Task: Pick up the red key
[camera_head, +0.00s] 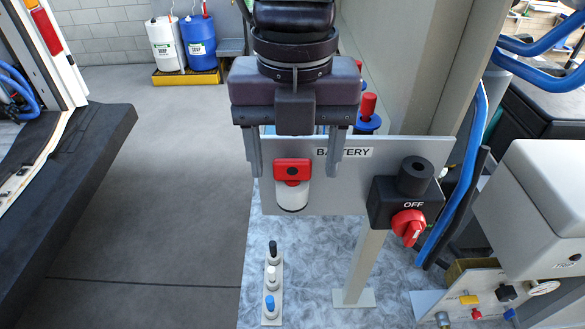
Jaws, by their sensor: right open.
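The red key (292,170) has a wide red handle with a dark centre and sits on top of a white cylinder (291,194) in front of the grey panel marked BATTERY (343,152). My right gripper (293,165) comes in from the top of the head view. Its two fingers are wide apart, one to the left and one to the right of the key, with visible gaps to it. How far the fingers are from the key in depth is hard to tell. My left gripper is not in view.
A black switch box marked OFF with a red knob (408,226) is on the panel's right. A post (360,270) holds the panel up. A small strip with black, white and blue knobs (271,287) stands below left. Blue and black hoses (462,190) run at right.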

